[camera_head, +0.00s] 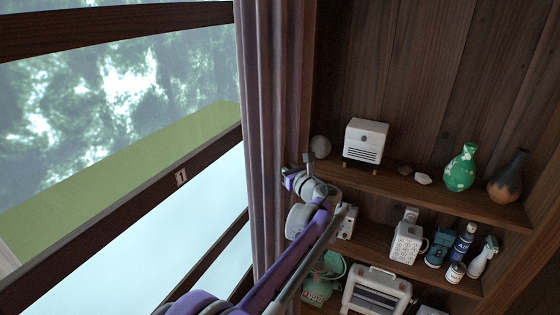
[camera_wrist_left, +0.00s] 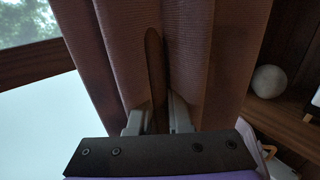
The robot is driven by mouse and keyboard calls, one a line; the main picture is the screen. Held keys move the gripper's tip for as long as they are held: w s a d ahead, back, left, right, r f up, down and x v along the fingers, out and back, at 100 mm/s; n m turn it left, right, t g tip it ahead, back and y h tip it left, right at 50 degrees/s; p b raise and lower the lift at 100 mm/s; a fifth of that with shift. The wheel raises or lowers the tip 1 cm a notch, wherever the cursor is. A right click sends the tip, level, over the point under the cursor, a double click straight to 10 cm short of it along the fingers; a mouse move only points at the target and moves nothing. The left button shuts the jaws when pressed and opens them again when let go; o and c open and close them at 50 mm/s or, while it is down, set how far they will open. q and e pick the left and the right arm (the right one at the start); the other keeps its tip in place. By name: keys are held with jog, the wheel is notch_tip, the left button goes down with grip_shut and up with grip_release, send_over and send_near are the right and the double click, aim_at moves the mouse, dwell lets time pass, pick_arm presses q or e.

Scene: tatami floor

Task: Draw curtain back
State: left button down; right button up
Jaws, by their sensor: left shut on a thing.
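The mauve curtain (camera_head: 268,110) hangs in narrow vertical folds at the right end of the window, beside the wooden shelves. The glass to its left is uncovered. My left gripper (camera_head: 290,174) reaches up from the bottom of the head view to the curtain's right part. In the left wrist view the curtain (camera_wrist_left: 190,50) fills the middle. There my left gripper (camera_wrist_left: 157,116) is shut with a fold of it between the two grey fingers. The curtain's top and bottom ends are out of view. My right gripper is not seen.
Dark window rails (camera_head: 130,210) cross the left side. A pale ball (camera_head: 320,147) sits close to the curtain.

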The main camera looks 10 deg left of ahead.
pick_arm(q)
jog(key=shift+d+r, duration=0.1)
jog(key=c, duration=1.1)
grip_release()
jog(key=shift+w, duration=0.1)
jog(key=shift+o, duration=1.3)
jog(key=shift+w, duration=0.2)
jog(key=shift+s, duration=0.1)
jog(key=b+v, duration=0.1)
jog(key=v, duration=1)
jog(key=shift+b, duration=0.35)
